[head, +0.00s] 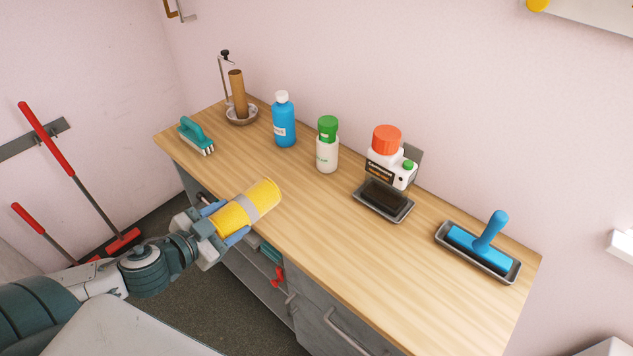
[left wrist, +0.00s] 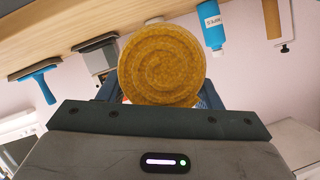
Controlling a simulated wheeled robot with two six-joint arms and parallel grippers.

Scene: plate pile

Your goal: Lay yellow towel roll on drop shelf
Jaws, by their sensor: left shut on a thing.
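A yellow towel roll (head: 247,207) with a grey band is held in my left gripper (head: 222,222) in the head view, above the front edge of the wooden counter. The gripper is shut on one end of it, and the roll points up and to the right. The left wrist view shows the spiral end of the roll (left wrist: 161,64) between the jaws. My right gripper does not show. No shelf can be clearly told as the drop shelf; a white shelf-like edge (head: 590,14) shows at the top right of the head view.
The wooden counter (head: 300,215) holds a green brush (head: 194,136), a brown roll on a stand (head: 238,92), a blue bottle (head: 284,122), a green-capped bottle (head: 327,147), a red-capped dispenser (head: 387,155) and a blue-handled tool in a tray (head: 510,274). The counter's front middle is clear.

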